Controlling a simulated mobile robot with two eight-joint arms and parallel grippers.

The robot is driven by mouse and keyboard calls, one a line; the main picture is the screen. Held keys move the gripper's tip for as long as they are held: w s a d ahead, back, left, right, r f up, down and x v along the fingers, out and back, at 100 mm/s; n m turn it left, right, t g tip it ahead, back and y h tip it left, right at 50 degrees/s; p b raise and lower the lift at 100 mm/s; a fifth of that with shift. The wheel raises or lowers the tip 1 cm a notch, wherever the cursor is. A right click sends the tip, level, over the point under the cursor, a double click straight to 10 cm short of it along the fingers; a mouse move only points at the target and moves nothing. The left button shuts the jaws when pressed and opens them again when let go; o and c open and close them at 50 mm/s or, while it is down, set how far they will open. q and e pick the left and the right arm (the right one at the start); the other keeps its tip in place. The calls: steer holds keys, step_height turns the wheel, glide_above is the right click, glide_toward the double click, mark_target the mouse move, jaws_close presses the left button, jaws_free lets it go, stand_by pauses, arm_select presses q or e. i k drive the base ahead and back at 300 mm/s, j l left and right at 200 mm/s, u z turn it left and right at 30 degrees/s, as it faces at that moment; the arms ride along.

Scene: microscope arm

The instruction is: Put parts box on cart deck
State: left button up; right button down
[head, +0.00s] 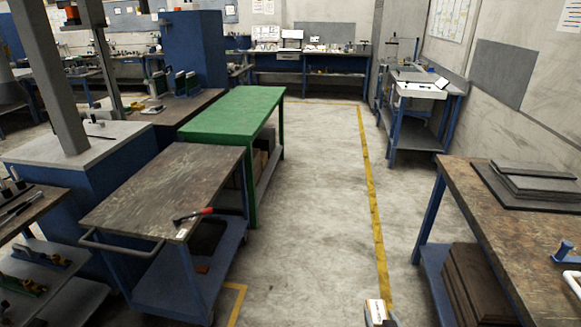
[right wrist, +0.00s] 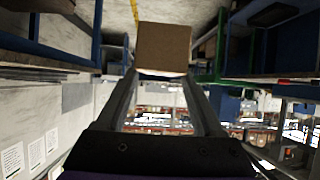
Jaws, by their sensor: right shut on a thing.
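My right gripper (right wrist: 163,76) is shut on a brown parts box (right wrist: 163,46), which sits between its fingertips in the right wrist view. In the head view only a small part of the box (head: 375,309), with a pale top, shows at the bottom edge. The cart (head: 165,190) stands at the left, with a dark mottled deck, a grey push handle and a blue lower shelf. The held box is to the right of the cart, apart from it, over the aisle. My left gripper is not in view.
A green table (head: 236,110) stands behind the cart. A workbench (head: 490,215) with stacked dark plates (head: 535,180) is at the right. The aisle floor is open.

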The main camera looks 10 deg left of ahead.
mark_target(184, 169)
steer(key=i+u, duration=0.15)
steer(key=i, duration=1.2)
steer(key=i+u, duration=0.4)
steer(key=i+l+u, duration=0.2)
steer(key=i+u, duration=0.2)
steer(key=i, duration=0.25)
steer(key=i+j+u, duration=0.1)
steer(key=i+u, duration=0.8)
steer(key=k+u, duration=0.1)
steer(key=u, duration=0.7)
